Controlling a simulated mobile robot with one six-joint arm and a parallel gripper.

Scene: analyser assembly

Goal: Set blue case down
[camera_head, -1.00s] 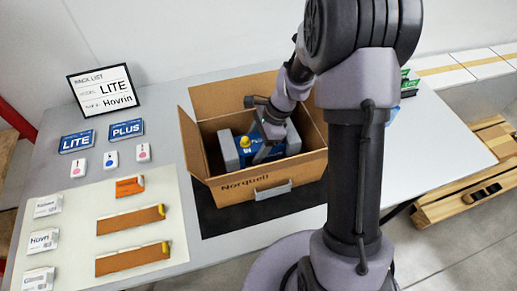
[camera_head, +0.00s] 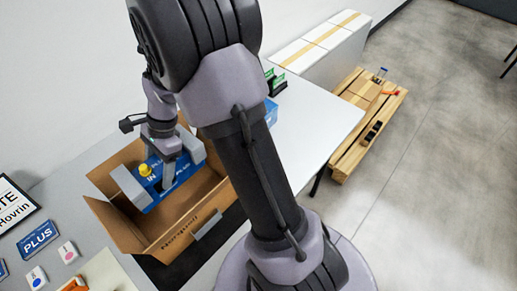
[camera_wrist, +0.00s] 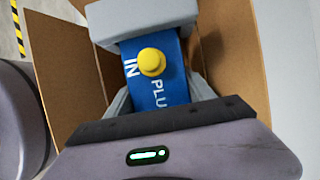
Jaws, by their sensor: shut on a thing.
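The blue case (camera_head: 182,172) has a yellow knob on top, white lettering "IN" and "PLU", and a grey block at each end. My gripper (camera_head: 166,182) is shut on it from above. The case is at the opening of the cardboard box (camera_head: 168,240), inside its outline; I cannot tell whether it touches the box floor. In the wrist view the blue case (camera_wrist: 146,82) lies between my gripper's (camera_wrist: 156,92) fingers, with one grey end block at the top. The other end is hidden by my gripper.
The box stands open on the grey table with flaps spread. Left are a PLUS card (camera_head: 38,238) and a sign (camera_head: 14,207). Behind my arm are a blue item (camera_head: 271,112) and green-marked items (camera_head: 275,82). A wooden pallet (camera_head: 350,150) is on the floor at right.

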